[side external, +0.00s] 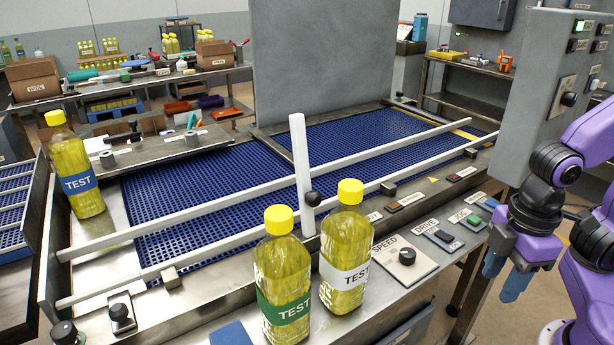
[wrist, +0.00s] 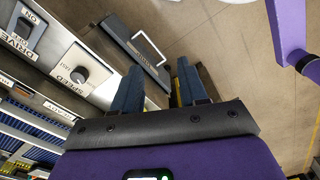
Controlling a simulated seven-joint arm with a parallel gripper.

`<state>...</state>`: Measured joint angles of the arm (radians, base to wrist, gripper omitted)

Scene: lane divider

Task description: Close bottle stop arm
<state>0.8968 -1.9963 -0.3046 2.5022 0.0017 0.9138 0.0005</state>
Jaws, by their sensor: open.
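My gripper (side external: 502,278) hangs at the right, beyond the panel's right end and well apart from the bar. In the wrist view my gripper (wrist: 159,66) has its two blue fingers spread with nothing between them. A bottle with a green label (side external: 283,280) and one with a white label (side external: 346,255) stand in front of the bar. The bar does not show in the wrist view.
A blue-labelled bottle (side external: 76,170) stands at the conveyor's left end. White guide rails (side external: 240,205) run along the belt. A speed knob (side external: 407,256) and labelled switches line the front panel. A grey control box (side external: 555,90) stands near my arm. The belt is clear.

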